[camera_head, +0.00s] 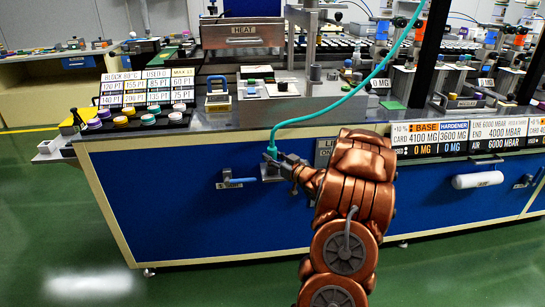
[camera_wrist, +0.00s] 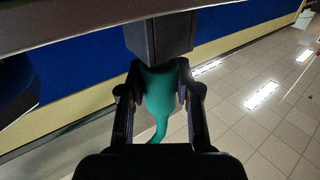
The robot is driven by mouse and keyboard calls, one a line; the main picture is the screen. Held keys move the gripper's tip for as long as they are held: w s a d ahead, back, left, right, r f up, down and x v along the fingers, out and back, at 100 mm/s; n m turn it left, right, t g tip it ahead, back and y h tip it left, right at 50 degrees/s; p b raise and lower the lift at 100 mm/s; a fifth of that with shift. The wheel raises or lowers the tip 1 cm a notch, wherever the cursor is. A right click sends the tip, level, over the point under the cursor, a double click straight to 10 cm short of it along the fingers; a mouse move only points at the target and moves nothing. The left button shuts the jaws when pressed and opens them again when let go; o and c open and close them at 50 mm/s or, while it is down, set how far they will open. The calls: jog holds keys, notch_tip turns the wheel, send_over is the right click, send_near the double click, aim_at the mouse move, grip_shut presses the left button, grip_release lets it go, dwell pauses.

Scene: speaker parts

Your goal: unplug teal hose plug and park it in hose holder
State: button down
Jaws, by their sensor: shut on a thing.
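The teal hose (camera_head: 335,103) runs from the upper right down over the bench edge to my gripper (camera_head: 273,157). In the wrist view my gripper (camera_wrist: 160,92) is shut on the teal hose plug (camera_wrist: 159,90), one finger on each side. The plug's far end meets a dark grey block (camera_wrist: 158,38) under the bench edge; I cannot tell whether it is seated in it. In the head view a grey block (camera_head: 268,173) shows on the blue front just below my gripper. I cannot tell for sure which fitting is the hose holder.
A white cylinder (camera_head: 478,180) is mounted to the right. The bench top (camera_head: 215,122) overhangs close above my gripper. The green floor in front is clear.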

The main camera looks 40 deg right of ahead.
jog(key=shift+f, duration=0.45)
jog(key=c, duration=0.7)
grip_release()
jog(key=shift+s, duration=0.1)
jog(key=s, duration=1.1)
jog(key=shift+s+a, duration=0.35)
jog(key=shift+s, duration=0.05)
